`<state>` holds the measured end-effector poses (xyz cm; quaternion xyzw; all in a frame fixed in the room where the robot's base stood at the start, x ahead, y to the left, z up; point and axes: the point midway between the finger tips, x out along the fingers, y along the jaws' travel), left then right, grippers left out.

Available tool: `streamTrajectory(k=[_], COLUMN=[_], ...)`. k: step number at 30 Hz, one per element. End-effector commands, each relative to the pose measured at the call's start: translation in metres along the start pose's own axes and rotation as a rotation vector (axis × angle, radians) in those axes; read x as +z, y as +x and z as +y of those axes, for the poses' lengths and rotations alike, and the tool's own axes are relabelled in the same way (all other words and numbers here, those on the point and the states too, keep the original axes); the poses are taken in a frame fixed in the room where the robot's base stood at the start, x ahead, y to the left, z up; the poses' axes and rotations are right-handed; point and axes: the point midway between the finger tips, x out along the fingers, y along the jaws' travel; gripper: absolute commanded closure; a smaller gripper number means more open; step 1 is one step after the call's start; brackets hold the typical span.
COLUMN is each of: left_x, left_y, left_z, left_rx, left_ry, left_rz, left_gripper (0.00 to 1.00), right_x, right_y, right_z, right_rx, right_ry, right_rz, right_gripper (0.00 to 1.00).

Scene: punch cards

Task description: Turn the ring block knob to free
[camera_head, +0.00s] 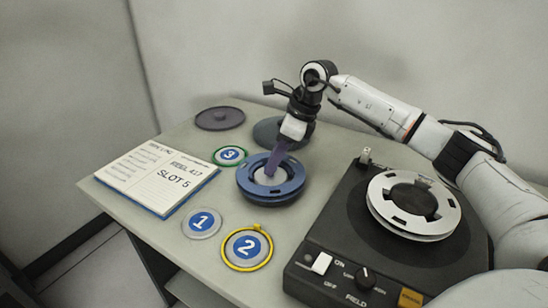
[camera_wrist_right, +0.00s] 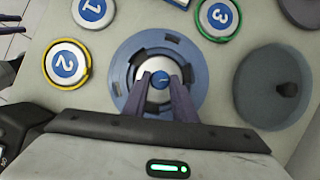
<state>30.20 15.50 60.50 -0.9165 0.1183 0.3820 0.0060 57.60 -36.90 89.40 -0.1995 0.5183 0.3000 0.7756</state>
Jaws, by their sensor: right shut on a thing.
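The ring block (camera_head: 256,196) is a blue slotted ring on the table, left of the black machine. Its round pale knob (camera_wrist_right: 160,97) sits at the centre and has a dark mark on blue. My right gripper (camera_head: 272,170) reaches down into the ring from above, with purple fingers. In the right wrist view, the fingers (camera_wrist_right: 159,80) are shut on the knob, one on each side. The fingers cover part of the knob and the near side of the ring. My left gripper is not in view.
Numbered discs 1 (camera_head: 201,223), 2 (camera_head: 246,249) and 3 (camera_head: 230,156) lie around the ring. A notebook reading "SLOT 5" (camera_head: 158,178) lies left. The black machine (camera_head: 340,235) carries a white reel (camera_head: 387,210).

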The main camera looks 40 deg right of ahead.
Motion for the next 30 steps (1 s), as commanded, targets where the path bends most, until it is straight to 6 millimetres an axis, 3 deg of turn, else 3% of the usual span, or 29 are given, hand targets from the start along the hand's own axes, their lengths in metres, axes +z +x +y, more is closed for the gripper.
streamTrajectory(k=[20,21,24,30], left_x=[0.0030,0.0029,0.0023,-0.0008], left_y=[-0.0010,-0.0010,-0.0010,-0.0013], left_z=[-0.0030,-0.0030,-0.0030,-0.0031], left_rx=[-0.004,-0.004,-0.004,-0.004], left_ry=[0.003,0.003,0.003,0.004], left_rz=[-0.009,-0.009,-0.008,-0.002], left_gripper=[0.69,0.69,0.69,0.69], right_x=[0.0006,0.0005,0.0004,0.0002], right_y=[-0.0010,-0.0010,-0.0009,-0.0004], right_z=[-0.0014,-0.0014,-0.0013,-0.0010], right_rx=[0.021,0.021,0.021,0.022], right_ry=[-0.060,-0.060,-0.060,-0.059], right_rz=[-0.001,-0.001,-0.001,0.000], right_gripper=[0.98,0.72,0.57,0.57])
